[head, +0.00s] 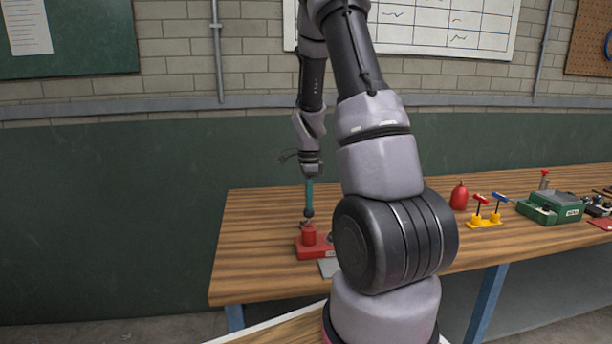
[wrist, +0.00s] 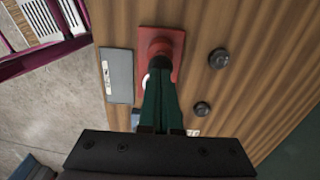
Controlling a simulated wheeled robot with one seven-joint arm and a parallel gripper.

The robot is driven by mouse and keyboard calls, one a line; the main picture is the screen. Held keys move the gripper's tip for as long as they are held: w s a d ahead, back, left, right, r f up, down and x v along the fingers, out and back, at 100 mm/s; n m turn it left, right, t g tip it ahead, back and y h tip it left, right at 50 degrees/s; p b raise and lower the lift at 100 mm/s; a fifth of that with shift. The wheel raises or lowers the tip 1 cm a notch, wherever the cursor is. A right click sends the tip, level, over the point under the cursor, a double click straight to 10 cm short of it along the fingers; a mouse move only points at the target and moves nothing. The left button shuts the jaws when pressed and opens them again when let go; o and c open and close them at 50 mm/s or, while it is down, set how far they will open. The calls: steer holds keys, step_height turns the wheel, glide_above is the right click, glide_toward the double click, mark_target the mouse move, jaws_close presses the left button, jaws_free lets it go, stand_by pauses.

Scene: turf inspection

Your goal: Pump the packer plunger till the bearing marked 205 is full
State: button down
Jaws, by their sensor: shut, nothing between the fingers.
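My gripper (head: 308,211) points straight down with its green fingers together and nothing between them. It is over the red packer (head: 309,236), a short red cylinder on a red base near the bench's left end. In the wrist view the fingers (wrist: 159,76) reach to the packer's dark red round top (wrist: 160,48); I cannot tell whether they touch it. Two dark round pieces, a far one (wrist: 219,58) and a nearer one (wrist: 202,109), lie right of the packer, possibly bearings. No 205 mark is readable. A pale curved edge beside the fingers is mostly hidden.
A grey plate (wrist: 118,78) with a white label lies beside the packer. My arm hides the bench's middle.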

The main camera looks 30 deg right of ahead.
step_height(320, 180, up, 12)
steer(key=shift+f, duration=0.15)
steer(key=shift+w, duration=0.1)
stand_by(1.1)
step_height(320, 180, up, 2)
stand_by(0.4)
steer(key=shift+f, duration=0.1)
step_height(320, 180, down, 14)
steer(key=shift+r, duration=0.1)
stand_by(0.4)
